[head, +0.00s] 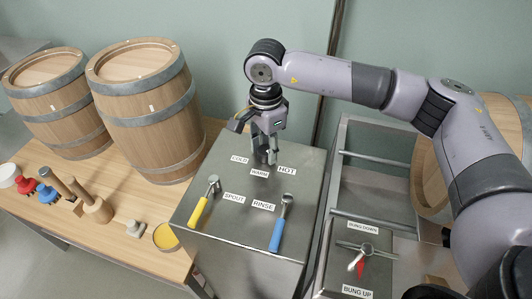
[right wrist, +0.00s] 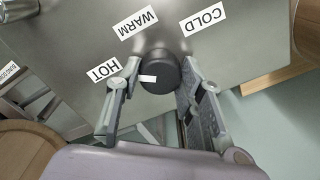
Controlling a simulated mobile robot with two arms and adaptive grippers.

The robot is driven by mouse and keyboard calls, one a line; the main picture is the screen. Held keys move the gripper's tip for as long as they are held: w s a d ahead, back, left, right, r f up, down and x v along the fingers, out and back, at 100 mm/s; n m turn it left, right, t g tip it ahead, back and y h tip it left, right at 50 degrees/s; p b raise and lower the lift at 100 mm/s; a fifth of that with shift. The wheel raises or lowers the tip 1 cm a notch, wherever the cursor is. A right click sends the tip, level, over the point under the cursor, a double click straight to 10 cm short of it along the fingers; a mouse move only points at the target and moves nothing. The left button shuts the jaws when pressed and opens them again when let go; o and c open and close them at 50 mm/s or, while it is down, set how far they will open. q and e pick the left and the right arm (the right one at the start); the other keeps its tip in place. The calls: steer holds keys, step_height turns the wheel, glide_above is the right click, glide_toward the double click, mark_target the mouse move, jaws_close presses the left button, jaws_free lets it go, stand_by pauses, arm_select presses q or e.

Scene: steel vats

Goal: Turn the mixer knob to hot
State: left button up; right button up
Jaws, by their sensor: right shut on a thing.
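The mixer knob is a round black knob (right wrist: 161,72) on top of the steel cabinet (head: 235,237). A white mark on it points to the left in the right wrist view, roughly towards the HOT label (right wrist: 103,70). The WARM label (right wrist: 137,31) and COLD label (right wrist: 203,19) lie around the knob. My right gripper (head: 267,158) comes down on the knob from above, its fingers on both sides of it; it is shut on the knob. In the head view the gripper mostly hides the knob. My left gripper is not in view.
A yellow-handled spout lever (head: 203,203) and a blue-handled rinse lever (head: 280,224) stand in front of the knob. Wooden barrels (head: 150,110) stand on the wooden table to the left. A steel vat with a red-marked bung handle (head: 360,259) is at the right.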

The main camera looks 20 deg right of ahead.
mark_target(266, 150)
steer(key=shift+n, duration=0.4)
steer(key=shift+r+b, duration=0.1)
steer(key=shift+b, duration=0.2)
steer(key=o, duration=1.2)
step_height(266, 150, up, 12)
steer(key=shift+f, duration=0.1)
